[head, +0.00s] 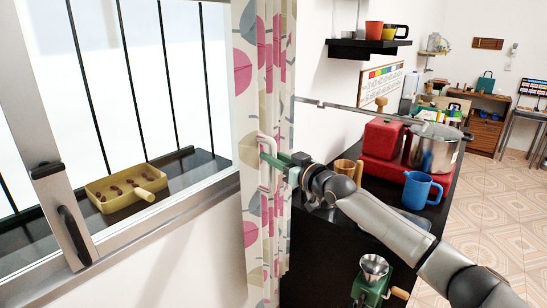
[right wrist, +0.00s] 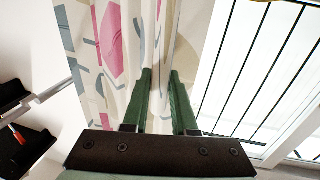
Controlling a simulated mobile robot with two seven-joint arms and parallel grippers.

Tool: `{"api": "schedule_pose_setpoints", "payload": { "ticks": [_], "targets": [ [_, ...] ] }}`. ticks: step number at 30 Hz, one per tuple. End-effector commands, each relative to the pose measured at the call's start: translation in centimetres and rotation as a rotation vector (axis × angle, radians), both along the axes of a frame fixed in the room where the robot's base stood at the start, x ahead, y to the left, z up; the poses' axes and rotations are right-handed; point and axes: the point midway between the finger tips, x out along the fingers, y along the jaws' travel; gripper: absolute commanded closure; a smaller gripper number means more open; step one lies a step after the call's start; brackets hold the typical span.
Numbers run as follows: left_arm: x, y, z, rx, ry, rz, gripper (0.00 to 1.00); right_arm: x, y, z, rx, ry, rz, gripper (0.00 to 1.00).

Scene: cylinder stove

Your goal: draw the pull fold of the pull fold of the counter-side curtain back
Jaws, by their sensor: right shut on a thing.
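The counter-side curtain (head: 244,100) is white with pink, beige and grey round shapes. It hangs in gathered folds at the right side of the window. My right gripper (head: 267,150) reaches it from the right and is shut on its pull fold. In the right wrist view the two green fingers (right wrist: 158,95) stand on either side of the pale gathered fold (right wrist: 157,50). A white loop-like shape (head: 265,176) shows at the curtain beside the fingers. My left gripper is not in view.
The barred window (head: 140,80) is left of the curtain, with a yellow tray (head: 120,188) on its sill. Right of the curtain, the dark counter holds a wooden mug (head: 347,168), blue jug (head: 422,190), steel pot (head: 437,150) and green grinder (head: 373,280). A black shelf (head: 368,47) is above.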

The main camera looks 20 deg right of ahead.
Motion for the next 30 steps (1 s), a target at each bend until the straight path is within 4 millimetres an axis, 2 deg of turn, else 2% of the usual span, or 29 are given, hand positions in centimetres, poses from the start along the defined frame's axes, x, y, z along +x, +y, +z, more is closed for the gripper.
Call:
{"api": "schedule_pose_setpoints", "payload": {
  "ticks": [2,3,11,22,30],
  "targets": [
    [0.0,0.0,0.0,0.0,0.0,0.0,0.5,0.0,0.1,0.1,0.0,-0.001,0.002,1.0],
    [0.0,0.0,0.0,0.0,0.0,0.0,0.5,0.0,0.1,0.1,0.0,-0.001,0.002,0.72],
    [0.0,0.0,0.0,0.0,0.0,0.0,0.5,0.0,0.1,0.0,0.0,0.0,0.002,0.44],
    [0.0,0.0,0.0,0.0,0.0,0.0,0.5,-0.5,-0.2,-0.2,0.0,0.001,0.002,0.44],
    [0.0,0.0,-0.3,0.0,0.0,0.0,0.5,-3.7,-1.7,-0.3,-0.001,0.0,0.001,0.44]
  ]
}}
